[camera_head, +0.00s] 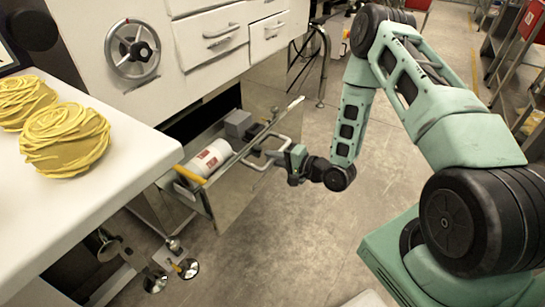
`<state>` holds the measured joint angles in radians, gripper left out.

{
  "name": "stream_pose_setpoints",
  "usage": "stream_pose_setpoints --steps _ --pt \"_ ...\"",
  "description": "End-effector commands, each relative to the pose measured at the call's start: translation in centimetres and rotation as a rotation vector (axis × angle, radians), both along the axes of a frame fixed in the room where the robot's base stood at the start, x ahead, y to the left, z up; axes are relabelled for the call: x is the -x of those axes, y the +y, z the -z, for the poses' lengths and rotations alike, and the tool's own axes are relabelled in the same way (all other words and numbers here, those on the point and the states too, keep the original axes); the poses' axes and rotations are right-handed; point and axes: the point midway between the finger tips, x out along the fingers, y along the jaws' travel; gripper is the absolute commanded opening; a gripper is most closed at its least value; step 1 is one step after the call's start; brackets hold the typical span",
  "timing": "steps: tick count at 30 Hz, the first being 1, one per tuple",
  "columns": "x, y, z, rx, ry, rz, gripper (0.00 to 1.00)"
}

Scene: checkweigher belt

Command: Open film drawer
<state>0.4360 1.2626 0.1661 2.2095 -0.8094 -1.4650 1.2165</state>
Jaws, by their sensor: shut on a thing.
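The film drawer (232,192) is the low drawer under the white cabinet. It stands pulled out, and its inside is visible from above. Its pale bar handle (255,163) sticks out from the front panel. My gripper (279,157) is at the right part of this handle and is shut on it. The fingertips are small and partly hidden by the gripper body. In the drawer lie a white roll with a red label (208,158), a grey block (238,124) and a yellow-handled item (188,174).
A white worktop (75,195) with yellow noodle nests (66,140) is at the left. Closed drawers (219,38) and a handwheel (132,48) are above. Metal levelling feet (187,268) stand below left. The floor (275,235) in front of the drawer is clear.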

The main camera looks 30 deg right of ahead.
Motion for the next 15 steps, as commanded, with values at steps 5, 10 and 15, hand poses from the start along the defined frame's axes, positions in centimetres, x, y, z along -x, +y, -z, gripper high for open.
stream_pose_setpoints --steps 5,10,15 --pt "-0.04 -0.05 0.00 0.001 -0.001 0.001 0.33" --pt "-0.04 -0.03 0.00 0.000 0.000 0.001 0.33" --pt "0.23 -0.19 -0.06 0.001 0.001 0.001 0.33"
